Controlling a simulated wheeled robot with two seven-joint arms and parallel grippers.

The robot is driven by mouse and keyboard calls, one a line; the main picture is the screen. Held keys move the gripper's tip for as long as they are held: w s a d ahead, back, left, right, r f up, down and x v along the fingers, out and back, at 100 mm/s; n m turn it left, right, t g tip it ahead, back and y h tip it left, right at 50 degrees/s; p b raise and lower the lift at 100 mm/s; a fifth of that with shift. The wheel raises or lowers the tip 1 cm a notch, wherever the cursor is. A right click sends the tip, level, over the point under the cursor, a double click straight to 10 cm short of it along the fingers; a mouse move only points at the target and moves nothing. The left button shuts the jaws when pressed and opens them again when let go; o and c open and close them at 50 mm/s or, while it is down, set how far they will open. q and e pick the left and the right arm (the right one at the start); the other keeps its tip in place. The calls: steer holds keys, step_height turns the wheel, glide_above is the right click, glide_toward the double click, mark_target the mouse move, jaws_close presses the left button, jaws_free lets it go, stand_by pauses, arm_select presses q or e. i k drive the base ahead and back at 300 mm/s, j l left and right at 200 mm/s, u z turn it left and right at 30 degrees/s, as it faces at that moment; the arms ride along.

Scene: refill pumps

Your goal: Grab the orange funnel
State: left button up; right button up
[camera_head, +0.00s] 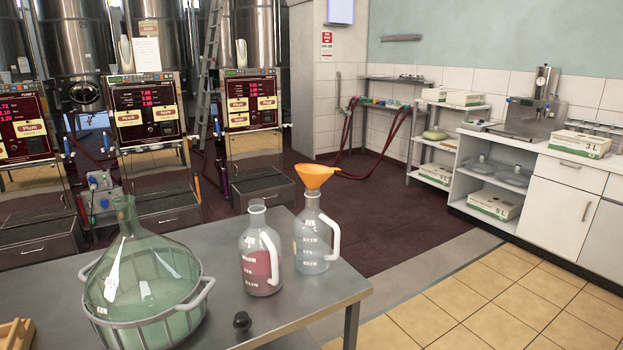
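The orange funnel (314,175) sits upright in the neck of a clear jug (311,240) with a white handle, near the table's far right corner. Its wide mouth faces up and its spout is hidden in the jug's neck. A second jug (260,262), holding red liquid, stands just left of it with an open neck. Neither of my grippers shows in the head view.
A large green glass demijohn (140,270) in a grey basket stands on the steel table (222,215) at left. A small black stopper (242,321) lies near the front edge. Pump machines (148,115) stand behind, and a white counter (563,195) is at right.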

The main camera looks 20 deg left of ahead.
mark_target(313, 175)
steer(key=i+l+u, duration=0.2)
steer(key=i+l, duration=0.2)
steer(key=i+l+u, duration=0.15)
steer(key=i+l, duration=0.25)
steer(key=l, duration=0.15)
